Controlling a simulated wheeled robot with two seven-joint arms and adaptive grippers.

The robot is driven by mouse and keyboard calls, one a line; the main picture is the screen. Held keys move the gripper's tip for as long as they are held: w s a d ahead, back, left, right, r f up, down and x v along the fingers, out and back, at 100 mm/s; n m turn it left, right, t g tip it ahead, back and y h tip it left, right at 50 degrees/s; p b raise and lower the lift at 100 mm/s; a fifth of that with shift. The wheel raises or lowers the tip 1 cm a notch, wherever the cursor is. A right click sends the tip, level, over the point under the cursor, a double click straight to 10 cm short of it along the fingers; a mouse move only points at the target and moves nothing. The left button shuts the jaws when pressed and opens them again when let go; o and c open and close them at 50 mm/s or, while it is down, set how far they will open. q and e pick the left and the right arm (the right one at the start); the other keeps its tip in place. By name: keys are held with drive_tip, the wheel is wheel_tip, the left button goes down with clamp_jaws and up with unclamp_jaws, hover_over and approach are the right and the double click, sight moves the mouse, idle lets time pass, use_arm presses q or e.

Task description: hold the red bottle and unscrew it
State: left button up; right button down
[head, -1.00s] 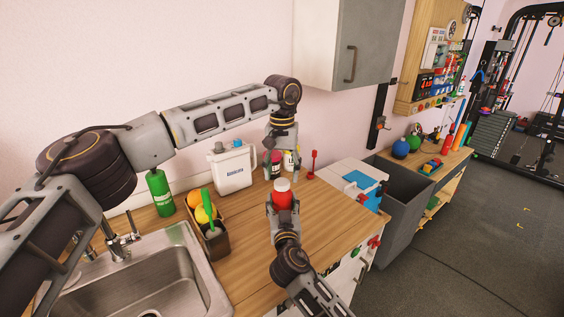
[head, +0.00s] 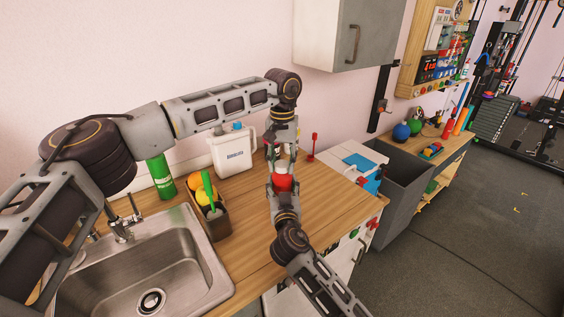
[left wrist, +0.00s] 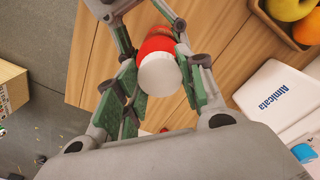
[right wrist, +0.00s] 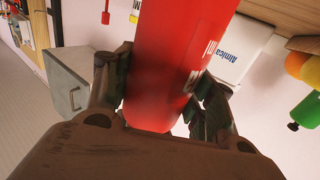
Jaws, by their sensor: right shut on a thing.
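The red bottle (head: 283,184) is upright above the counter, its white cap on top. My right gripper (head: 284,190) is shut around its body; the right wrist view shows the red bottle (right wrist: 172,65) between the fingers. My left gripper (head: 282,155) points down over the bottle from above. In the left wrist view the white cap (left wrist: 159,74) lies between the spread fingers of my left gripper (left wrist: 163,92), with a gap at least on the right side. The fingers partly hide the cap in the head view.
A white jug (head: 233,152) and a green bottle (head: 160,177) stand at the back of the wooden counter. A box of fruit (head: 209,217) stands beside the sink (head: 150,262). A red stick-like item (head: 312,147) is behind right.

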use_arm(q)
drive_tip(key=c, duration=0.3)
